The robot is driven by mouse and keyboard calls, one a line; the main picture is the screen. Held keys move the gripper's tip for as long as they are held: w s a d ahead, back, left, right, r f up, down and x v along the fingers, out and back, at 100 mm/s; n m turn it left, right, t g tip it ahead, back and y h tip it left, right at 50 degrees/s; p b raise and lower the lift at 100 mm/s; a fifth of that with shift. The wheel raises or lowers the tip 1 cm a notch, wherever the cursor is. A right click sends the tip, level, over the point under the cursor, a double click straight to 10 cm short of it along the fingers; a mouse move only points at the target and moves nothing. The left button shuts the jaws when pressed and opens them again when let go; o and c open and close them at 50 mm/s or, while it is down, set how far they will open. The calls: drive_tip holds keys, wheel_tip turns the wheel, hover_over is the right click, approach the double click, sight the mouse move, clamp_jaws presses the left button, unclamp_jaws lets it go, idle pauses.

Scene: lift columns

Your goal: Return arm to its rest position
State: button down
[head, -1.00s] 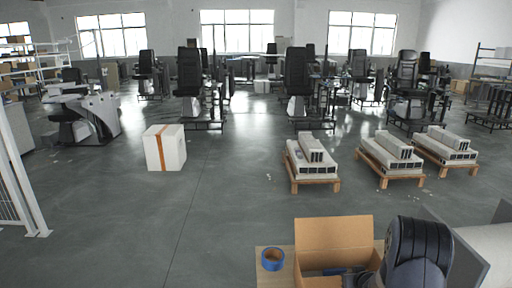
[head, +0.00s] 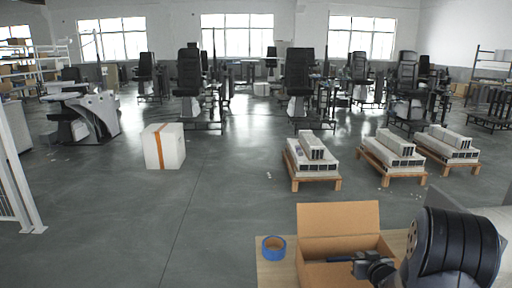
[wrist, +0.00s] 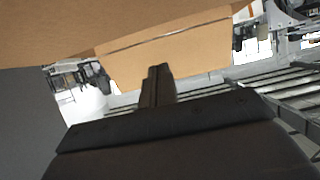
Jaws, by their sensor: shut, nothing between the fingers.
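My gripper (head: 340,259) is at the lower right of the head view, over the open cardboard box (head: 338,219). Its dark fingers point left across the box opening. In the wrist view the fingers (wrist: 157,84) are together, with nothing between them. They stand in front of a cardboard panel (wrist: 190,57). The box's inside is mostly hidden in the head view by my gripper and the box's front edge.
A roll of blue tape (head: 273,248) stands left of the box on a light tabletop (head: 267,278). Beyond is open grey floor with a white carton (head: 164,147) and several loaded pallets (head: 313,163). Black seats on frames stand farther back.

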drive_tip(key=shift+s+r+t+b, duration=0.25)
drive_tip(key=shift+s+t+b, duration=0.35)
drive_tip(key=shift+b, duration=0.95)
drive_tip(key=shift+s+r+t+b, duration=0.1)
drive_tip(key=shift+r+t+b, duration=0.3)
drive_tip(key=shift+b, duration=0.2)
